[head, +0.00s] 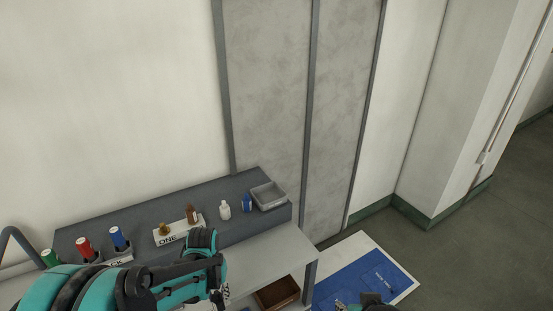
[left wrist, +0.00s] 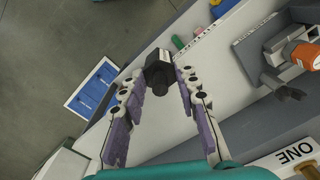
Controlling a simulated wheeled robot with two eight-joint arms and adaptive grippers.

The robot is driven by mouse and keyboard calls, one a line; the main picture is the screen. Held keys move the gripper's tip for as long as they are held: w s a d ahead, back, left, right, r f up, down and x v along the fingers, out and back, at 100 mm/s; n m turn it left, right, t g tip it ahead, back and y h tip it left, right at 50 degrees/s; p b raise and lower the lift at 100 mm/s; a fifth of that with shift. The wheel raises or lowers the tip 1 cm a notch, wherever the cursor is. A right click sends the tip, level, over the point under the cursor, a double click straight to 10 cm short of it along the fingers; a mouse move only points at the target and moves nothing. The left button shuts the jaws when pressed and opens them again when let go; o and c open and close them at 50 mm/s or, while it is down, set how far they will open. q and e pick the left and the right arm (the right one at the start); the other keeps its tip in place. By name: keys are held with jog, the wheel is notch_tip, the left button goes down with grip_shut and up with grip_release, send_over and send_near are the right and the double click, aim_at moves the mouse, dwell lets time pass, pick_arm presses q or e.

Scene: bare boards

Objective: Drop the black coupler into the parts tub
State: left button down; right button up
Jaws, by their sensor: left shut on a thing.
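The black coupler (left wrist: 158,72) shows in the left wrist view, between the fingertips of my left gripper (left wrist: 158,80), which is shut on it. It is held above a pale grey surface. In the head view my left arm covers the coupler. An open grey tub (head: 268,196) stands at the right end of the raised dark shelf, and an open brown box (head: 277,292) sits lower, near the bench front. I cannot tell which is the parts tub. My right gripper is not clearly seen.
A small white bottle (head: 225,210) and a blue bottle (head: 247,203) stand left of the grey tub. A plate marked ONE (head: 176,234) holds small brown and brass parts. Green, red and blue cylinders stand at left. A blue and white mat (head: 372,276) lies on the floor.

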aim_at(220, 307)
pick_arm(q)
notch_tip(220, 307, down, 8)
jog(key=b, duration=0.5)
jog(key=shift+r+b, duration=0.15)
jog(key=shift+b, duration=0.25)
jog(key=shift+s+r, duration=0.1)
pick_arm(e)
notch_tip(220, 307, down, 8)
jog(key=shift+r, duration=0.25)
jog(key=shift+s, duration=0.1)
